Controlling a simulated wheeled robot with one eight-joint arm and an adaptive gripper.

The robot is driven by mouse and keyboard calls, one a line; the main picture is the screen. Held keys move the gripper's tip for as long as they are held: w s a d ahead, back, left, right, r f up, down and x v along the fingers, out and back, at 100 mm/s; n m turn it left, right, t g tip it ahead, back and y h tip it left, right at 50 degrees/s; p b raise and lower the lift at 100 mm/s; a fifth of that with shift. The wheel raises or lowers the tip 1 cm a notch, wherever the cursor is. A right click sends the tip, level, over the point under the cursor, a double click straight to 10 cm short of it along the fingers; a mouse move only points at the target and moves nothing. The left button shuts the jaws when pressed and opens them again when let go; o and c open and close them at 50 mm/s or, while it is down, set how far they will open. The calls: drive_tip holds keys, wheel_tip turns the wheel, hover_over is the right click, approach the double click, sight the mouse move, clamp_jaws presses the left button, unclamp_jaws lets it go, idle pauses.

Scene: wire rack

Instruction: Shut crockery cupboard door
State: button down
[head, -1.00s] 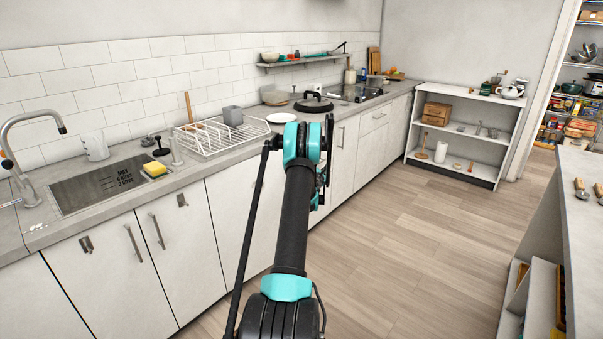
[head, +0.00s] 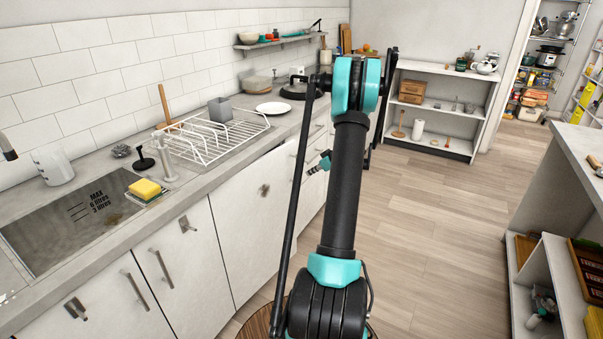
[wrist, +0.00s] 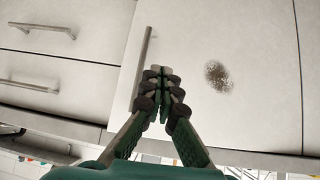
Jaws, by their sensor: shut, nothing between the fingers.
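A white cupboard door (wrist: 245,50) with a vertical metal bar handle (wrist: 144,62) fills much of the wrist view. It bears a dark speckled spot (wrist: 218,77). My gripper (wrist: 160,75) is shut and empty, with its tips over the door just beside the handle. I cannot tell whether they touch the door. In the head view, a row of white cupboard doors (head: 205,255) runs under the counter. My arm hides part of that row, and the gripper is mostly hidden behind it. No crockery inside a cupboard shows, and I cannot tell how far this door stands open.
Drawers with horizontal handles (wrist: 42,30) adjoin the door. The counter (head: 205,185) holds a dish rack (head: 215,138), a sponge (head: 145,189) and a white plate (head: 273,108). An island shelf unit (head: 570,285) stands at right. Wooden floor (head: 440,220) between is clear.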

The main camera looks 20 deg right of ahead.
sight(286, 178)
drive_tip(key=x, duration=0.4)
drive_tip(key=r+x, duration=0.1)
drive_tip(key=x, duration=0.3)
drive_tip(key=w+x, duration=0.1)
drive_tip(key=x, duration=0.3)
drive_tip(key=shift+a+r, duration=0.2)
drive_tip(key=shift+a, duration=0.2)
drive_tip(key=shift+w+a, duration=0.25)
drive_tip(key=shift+w, duration=0.25)
drive_tip(key=shift+w, duration=0.1)
